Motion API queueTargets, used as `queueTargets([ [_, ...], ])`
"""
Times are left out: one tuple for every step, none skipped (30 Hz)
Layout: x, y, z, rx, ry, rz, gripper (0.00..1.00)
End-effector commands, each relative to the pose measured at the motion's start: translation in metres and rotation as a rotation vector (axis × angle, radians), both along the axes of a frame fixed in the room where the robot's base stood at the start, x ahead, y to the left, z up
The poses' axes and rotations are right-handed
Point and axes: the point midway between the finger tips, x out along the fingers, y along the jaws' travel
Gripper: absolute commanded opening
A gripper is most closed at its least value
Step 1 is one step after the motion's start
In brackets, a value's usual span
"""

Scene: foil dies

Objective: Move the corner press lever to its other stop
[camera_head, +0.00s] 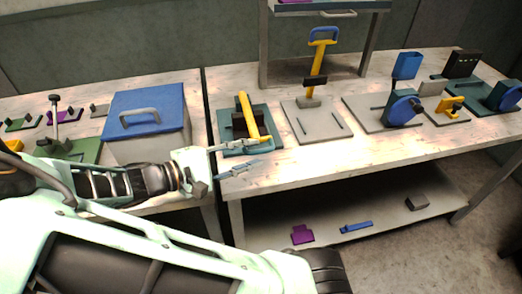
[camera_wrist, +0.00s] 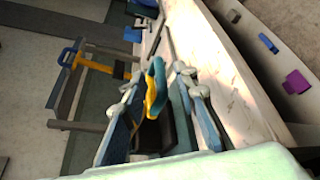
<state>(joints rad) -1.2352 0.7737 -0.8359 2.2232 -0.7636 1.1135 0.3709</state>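The press nearest my gripper stands at the front left corner of the right-hand table. It has a teal base (camera_head: 277,137), a dark block and a yellow lever (camera_head: 246,112) that leans and comes down toward the front. I take it for the corner press. My gripper (camera_head: 250,153) is open at the front of this press, level with the low end of the lever. In the wrist view, my gripper (camera_wrist: 158,80) has its fingers apart, with the yellow and teal lever end (camera_wrist: 153,90) showing between them. I cannot tell whether either finger touches it.
A grey-based press with a blue-handled yellow lever (camera_head: 318,66) stands right of it, with blue-cupped devices (camera_head: 405,107) farther right. A blue-lidded box (camera_head: 147,110) stands left, beyond a gap between the tables. A lower shelf (camera_head: 380,213) holds small parts.

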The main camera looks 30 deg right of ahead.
Motion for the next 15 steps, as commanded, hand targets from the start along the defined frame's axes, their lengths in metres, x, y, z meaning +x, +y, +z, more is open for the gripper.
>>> queueTargets([
  [-0.001, -0.010, -0.002, -0.002, 0.001, -0.005, 0.27],
  [0.000, -0.014, -0.003, -0.002, 0.001, -0.005, 0.27],
  [0.000, -0.019, -0.005, -0.002, 0.001, -0.003, 0.27],
  [0.001, -0.023, -0.005, -0.002, 0.000, -0.003, 0.27],
  [0.001, -0.026, -0.006, -0.001, 0.000, -0.004, 0.27],
  [0.001, -0.029, -0.007, -0.001, -0.001, -0.003, 0.27],
  [0.002, -0.031, -0.007, 0.000, -0.001, -0.002, 0.27],
  [0.002, -0.033, -0.008, 0.000, -0.001, -0.002, 0.27],
  [0.002, -0.035, -0.008, 0.000, -0.001, -0.002, 0.27],
  [0.002, -0.035, -0.008, 0.000, -0.001, -0.002, 0.27],
  [0.002, -0.036, -0.008, 0.000, -0.001, -0.002, 0.27],
  [0.002, -0.036, -0.008, 0.001, -0.001, -0.001, 0.27],
  [0.002, -0.037, -0.008, 0.001, -0.001, -0.001, 0.27],
  [0.002, -0.037, -0.008, 0.001, -0.001, -0.001, 0.27],
  [0.002, -0.036, -0.008, 0.001, -0.001, -0.001, 0.27],
])
